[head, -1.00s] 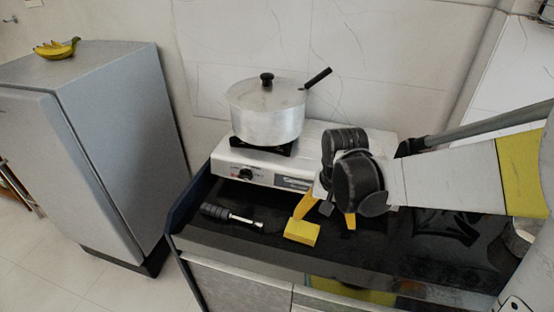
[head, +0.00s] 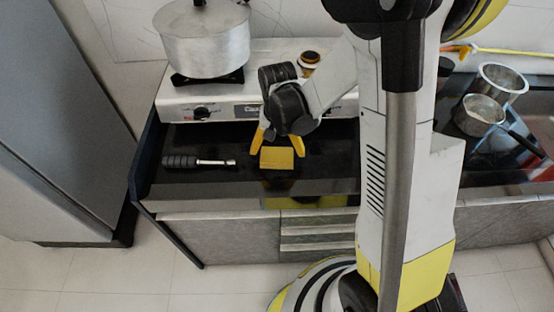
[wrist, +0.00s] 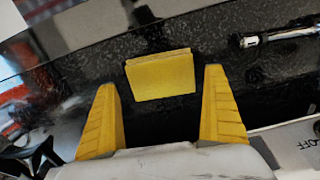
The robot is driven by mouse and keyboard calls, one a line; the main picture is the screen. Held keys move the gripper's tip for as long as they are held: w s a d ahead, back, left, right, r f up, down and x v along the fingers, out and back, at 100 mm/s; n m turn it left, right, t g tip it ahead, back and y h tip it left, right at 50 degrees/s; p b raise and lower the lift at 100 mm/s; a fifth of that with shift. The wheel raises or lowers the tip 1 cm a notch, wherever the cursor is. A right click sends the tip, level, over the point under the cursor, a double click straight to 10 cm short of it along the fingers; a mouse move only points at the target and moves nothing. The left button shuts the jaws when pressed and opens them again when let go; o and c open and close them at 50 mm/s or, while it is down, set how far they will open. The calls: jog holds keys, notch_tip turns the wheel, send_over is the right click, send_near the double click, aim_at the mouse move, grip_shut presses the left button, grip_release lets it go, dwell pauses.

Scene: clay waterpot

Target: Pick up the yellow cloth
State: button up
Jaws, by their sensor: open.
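The yellow cloth (head: 277,159) is a small folded block on the black countertop, in front of the stove. It also shows in the wrist view (wrist: 160,78), ahead of and between the fingertips, with a gap on each side. My gripper (head: 277,148) is open above the counter, its two yellow fingers pointing down on either side of the cloth's back edge in the head view. The fingers do not appear to touch the cloth. The exact height of the fingertips above the counter cannot be told.
A screwdriver-like tool (head: 198,162) lies left of the cloth. Behind stands the white stove (head: 185,106) with a metal pot (head: 205,42). Metal pans (head: 480,113) are at the right. The counter's front edge is close to the cloth.

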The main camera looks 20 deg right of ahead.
aim_at(277, 155)
notch_tip(277, 155, down, 3)
jog(key=shift+w+f+b, duration=0.1)
jog(key=shift+f+b, duration=0.05)
jog(key=shift+b, duration=0.4)
jog(key=c, duration=0.9)
jog(key=shift+o, duration=0.2)
jog(key=shift+r, duration=0.2)
notch_tip(277, 155, up, 10)
jog(key=p, duration=0.4)
jog(key=shift+p, duration=0.3)
jog(key=shift+f, duration=0.1)
